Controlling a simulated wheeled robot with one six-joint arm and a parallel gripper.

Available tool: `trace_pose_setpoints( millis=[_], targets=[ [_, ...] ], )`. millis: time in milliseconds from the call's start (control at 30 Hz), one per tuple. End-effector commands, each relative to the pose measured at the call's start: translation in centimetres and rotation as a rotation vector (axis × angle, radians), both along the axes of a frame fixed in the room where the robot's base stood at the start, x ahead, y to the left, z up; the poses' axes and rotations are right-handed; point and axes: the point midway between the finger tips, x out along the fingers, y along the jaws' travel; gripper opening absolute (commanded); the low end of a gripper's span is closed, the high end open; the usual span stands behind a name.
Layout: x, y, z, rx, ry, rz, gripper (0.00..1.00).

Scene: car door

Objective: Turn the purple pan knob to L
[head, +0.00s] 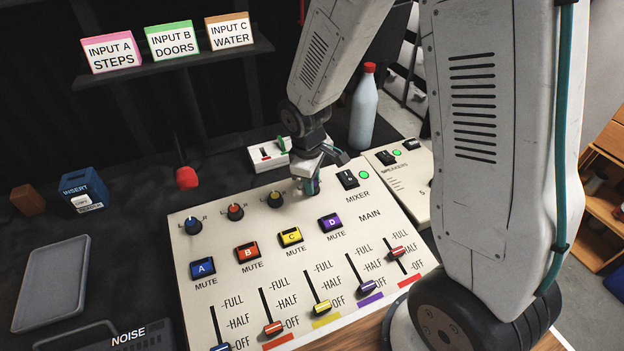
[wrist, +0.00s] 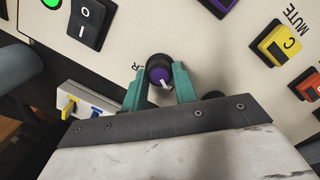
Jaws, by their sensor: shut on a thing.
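The purple pan knob (wrist: 159,70) sits on the light mixer panel (head: 365,215), in the top row, right of the yellow knob. My gripper (wrist: 159,86) has its teal fingers on both sides of the knob and is shut on it. The knob's white pointer faces down in the wrist view, slightly to the right. An R label (wrist: 137,66) shows left of the knob there; the L label is hidden. In the head view my gripper (head: 311,187) largely covers the knob.
The yellow pan knob (head: 276,199) is close to the left of my gripper. The purple D mute button (head: 330,222) and the mixer switch (head: 347,179) are nearby. A small white box (head: 268,155) and a bottle (head: 364,110) stand behind.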

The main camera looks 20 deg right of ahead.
Motion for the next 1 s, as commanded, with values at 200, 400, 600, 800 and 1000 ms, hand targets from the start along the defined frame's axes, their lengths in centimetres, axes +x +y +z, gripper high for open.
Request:
trace_pose_setpoints(
  millis=[200, 400, 600, 800, 1000],
  targets=[
    [0.0, 0.0, 0.0, 0.000, -0.001, 0.000, 0.50],
    [0.0, 0.0, 0.0, 0.001, -0.001, -0.001, 0.50],
    [0.1, 0.2, 1.3, 0.001, -0.005, 0.000, 0.50],
    [-0.1, 0.5, 4.8, 0.001, -0.006, 0.001, 0.50],
    [-0.2, 0.8, 7.2, 0.001, -0.004, 0.000, 0.50]
  ],
)
